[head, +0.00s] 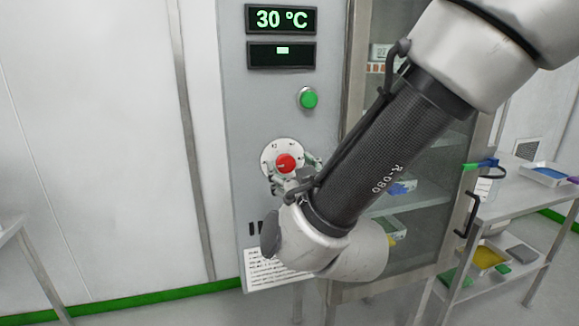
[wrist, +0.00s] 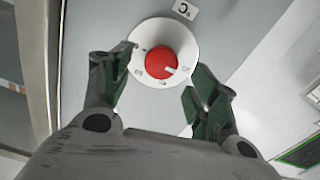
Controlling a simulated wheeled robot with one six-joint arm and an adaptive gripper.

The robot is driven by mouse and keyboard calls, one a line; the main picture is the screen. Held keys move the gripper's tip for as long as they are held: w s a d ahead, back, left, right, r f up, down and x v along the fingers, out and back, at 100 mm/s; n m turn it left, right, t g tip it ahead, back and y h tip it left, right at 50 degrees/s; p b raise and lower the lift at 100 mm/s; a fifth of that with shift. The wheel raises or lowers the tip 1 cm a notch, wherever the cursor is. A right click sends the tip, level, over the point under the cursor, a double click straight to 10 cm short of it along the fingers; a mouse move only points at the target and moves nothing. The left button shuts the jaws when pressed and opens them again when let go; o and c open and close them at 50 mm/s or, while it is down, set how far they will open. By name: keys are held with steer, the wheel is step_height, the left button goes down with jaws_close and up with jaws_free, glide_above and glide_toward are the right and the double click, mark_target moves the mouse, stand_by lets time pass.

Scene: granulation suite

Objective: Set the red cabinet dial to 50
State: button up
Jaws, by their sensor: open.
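The red dial (head: 286,163) sits on a round white scale plate (head: 268,157) on the front of the grey cabinet (head: 240,120). The display (head: 281,19) above reads 30 °C. My gripper (wrist: 165,75) is open, with one green-padded finger on each side of the dial. No finger clearly touches it. In the head view my gripper (head: 293,175) is partly hidden behind my wrist.
A green button (head: 309,98) and a smaller display (head: 281,54) are above the dial. A paper notice (head: 275,272) is below. A glass-doored cabinet (head: 430,190) stands right, beside a steel cart (head: 520,205) with trays. A table edge (head: 12,229) is at left.

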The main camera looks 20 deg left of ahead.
mark_target(285, 162)
steer(key=shift+x, duration=1.5)
steer(key=c, duration=1)
